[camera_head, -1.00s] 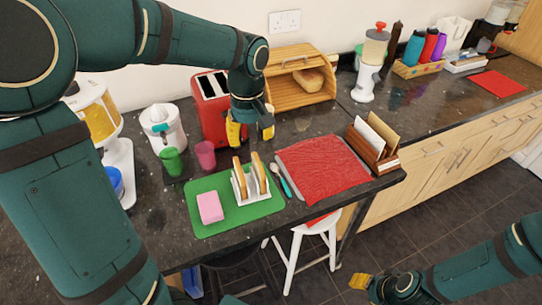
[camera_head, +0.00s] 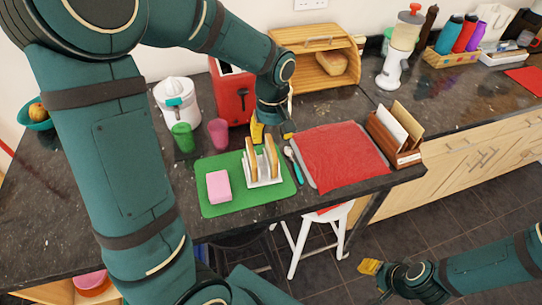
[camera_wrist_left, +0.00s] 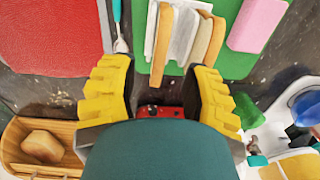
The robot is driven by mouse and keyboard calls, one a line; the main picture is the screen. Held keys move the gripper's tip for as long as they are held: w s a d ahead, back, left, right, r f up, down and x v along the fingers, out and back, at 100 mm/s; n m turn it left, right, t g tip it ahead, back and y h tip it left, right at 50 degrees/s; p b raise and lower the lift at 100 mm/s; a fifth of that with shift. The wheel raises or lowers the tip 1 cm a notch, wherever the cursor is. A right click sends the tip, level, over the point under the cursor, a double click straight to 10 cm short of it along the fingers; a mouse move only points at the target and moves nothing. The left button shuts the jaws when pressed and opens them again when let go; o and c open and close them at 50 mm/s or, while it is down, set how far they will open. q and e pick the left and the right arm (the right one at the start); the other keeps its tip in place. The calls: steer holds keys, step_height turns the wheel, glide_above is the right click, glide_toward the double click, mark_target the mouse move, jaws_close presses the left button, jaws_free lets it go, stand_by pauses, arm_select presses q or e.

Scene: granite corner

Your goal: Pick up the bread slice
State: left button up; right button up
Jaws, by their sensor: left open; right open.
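Bread slices stand upright in a white toast rack (camera_head: 264,182) on a green mat (camera_head: 219,204). One slice (camera_head: 253,160) is at the rack's left and another slice (camera_head: 271,157) at its right. My left gripper (camera_head: 273,134) is open and empty, above and just behind the rack. In the left wrist view, the slices (camera_wrist_left: 161,45) show ahead of the gap between its yellow fingers (camera_wrist_left: 159,70), apart from them; a further slice (camera_wrist_left: 214,42) is to the right. My right gripper (camera_head: 370,267) is open and empty, low above the floor, away from the counter.
A pink sponge (camera_head: 219,186) lies left of the rack. A spoon (camera_head: 294,165) and red cloth (camera_head: 341,158) lie to its right. A red toaster (camera_head: 233,97), green cup (camera_head: 183,137) and pink cup (camera_head: 218,133) stand behind. A wooden letter holder (camera_head: 397,140) is farther right.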

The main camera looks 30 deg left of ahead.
mark_target(271, 143)
arm_select(q)
step_height(271, 143, down, 5)
steer(key=shift+r+b, duration=0.1)
steer(key=shift+b, duration=0.3)
jaws_close()
